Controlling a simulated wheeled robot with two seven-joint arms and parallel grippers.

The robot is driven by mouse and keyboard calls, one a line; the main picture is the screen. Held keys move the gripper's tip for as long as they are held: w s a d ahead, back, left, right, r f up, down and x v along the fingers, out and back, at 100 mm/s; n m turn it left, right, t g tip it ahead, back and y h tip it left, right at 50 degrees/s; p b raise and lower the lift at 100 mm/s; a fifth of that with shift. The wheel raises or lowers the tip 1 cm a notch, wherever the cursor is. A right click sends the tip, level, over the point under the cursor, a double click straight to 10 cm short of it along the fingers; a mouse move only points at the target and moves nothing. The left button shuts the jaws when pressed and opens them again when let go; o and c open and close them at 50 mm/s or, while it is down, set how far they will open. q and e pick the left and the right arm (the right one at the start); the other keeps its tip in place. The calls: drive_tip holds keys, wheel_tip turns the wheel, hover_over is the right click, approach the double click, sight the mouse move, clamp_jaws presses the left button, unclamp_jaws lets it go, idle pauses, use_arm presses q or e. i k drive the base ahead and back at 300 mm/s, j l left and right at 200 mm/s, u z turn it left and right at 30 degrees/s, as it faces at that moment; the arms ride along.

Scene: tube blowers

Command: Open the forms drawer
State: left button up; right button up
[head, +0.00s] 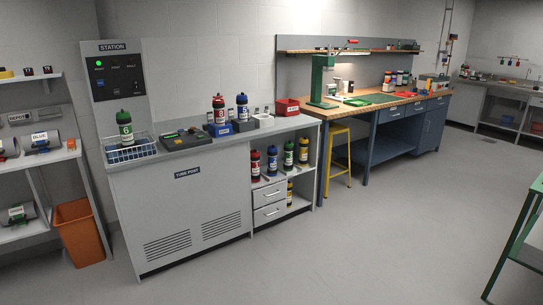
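Two small grey drawers sit one above the other in the right part of the tube post cabinet. The upper drawer (269,195) and the lower drawer (270,212) each have a light bar handle, and both look closed. I cannot read a forms label on either. The blue bench at the back also has drawers (391,113) under its wooden top, and they look closed. Neither of my grippers shows in the head view.
The tube post cabinet (186,222) carries several bottles and a wire basket (130,150). A yellow stool (338,155) stands right of it. An orange bin (79,230) is at left, a green frame (519,238) at right. The grey floor (370,240) between is clear.

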sight(262, 189)
drive_tip(key=i, duration=1.7)
drive_tip(key=i+z, duration=0.15)
drive_tip(key=i, duration=0.35)
drive_tip(key=i+j+z, duration=0.15)
drive_tip(key=i, duration=0.3)
drive_tip(key=i+j+z, duration=0.1)
drive_tip(key=i+j, duration=0.15)
drive_tip(key=i, duration=0.2)
drive_tip(key=i+j+z, duration=0.15)
drive_tip(key=i, duration=0.35)
